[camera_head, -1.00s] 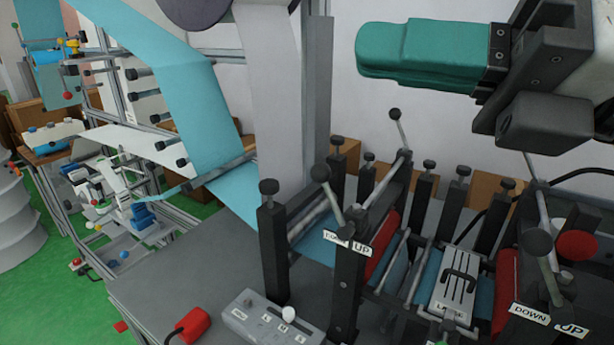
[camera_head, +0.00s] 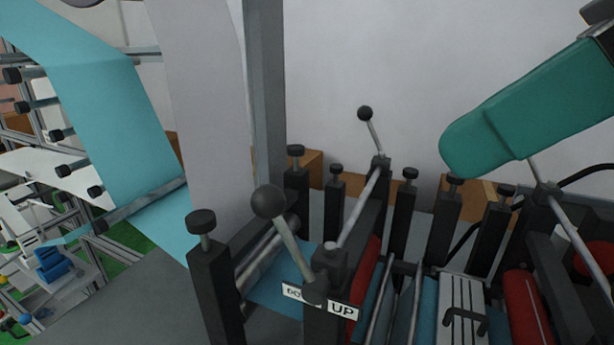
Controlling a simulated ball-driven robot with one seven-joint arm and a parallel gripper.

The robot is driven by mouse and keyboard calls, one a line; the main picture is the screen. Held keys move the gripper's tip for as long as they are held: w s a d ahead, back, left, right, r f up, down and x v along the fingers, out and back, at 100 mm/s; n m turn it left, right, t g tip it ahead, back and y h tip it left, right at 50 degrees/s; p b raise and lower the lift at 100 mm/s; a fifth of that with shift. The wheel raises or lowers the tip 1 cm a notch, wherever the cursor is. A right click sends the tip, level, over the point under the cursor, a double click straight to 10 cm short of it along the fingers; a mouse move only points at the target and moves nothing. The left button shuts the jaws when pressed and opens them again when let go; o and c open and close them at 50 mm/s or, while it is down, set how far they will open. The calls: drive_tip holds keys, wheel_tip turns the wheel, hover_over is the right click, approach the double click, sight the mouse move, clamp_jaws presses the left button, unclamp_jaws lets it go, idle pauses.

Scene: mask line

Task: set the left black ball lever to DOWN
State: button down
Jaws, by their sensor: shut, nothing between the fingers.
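The left black ball lever (camera_head: 269,201) stands in the lower middle of the head view. Its ball is up and tilted to the left, and its rod runs down right to a pivot on a black post. A white label (camera_head: 320,301) at the pivot reads UP on its right part; its left part is half hidden by the lever's lower end. My gripper (camera_head: 468,152), with green fingers, is at the upper right, well apart from the lever, shut and empty, pointing down left.
A second black ball lever (camera_head: 365,114) stands farther back on the same shaft. Several black posts with knobs (camera_head: 202,222) surround the rollers. A grey upright (camera_head: 265,100) and a teal web (camera_head: 110,100) are at the left. A red roller (camera_head: 527,305) is at the lower right.

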sight(279, 202)
drive_tip(key=r+p+x, duration=0.1)
drive_tip(key=x, duration=0.5)
drive_tip(key=w+a+r+p+x, duration=0.1)
drive_tip(key=x, duration=0.6)
drive_tip(key=shift+a+p, duration=0.25)
drive_tip(key=shift+p, duration=0.1)
drive_tip(key=shift+f, duration=0.15)
drive_tip(key=shift+a+f+b, duration=0.1)
drive_tip(key=shift+a+b, duration=0.1)
drive_tip(key=shift+b, duration=0.35)
drive_tip(key=shift+w+a+b, duration=0.25)
drive_tip(key=shift+a+b, duration=0.15)
drive_tip(key=shift+b, duration=0.3)
drive_tip(key=shift+a, duration=0.2)
drive_tip(key=shift+d, duration=0.1)
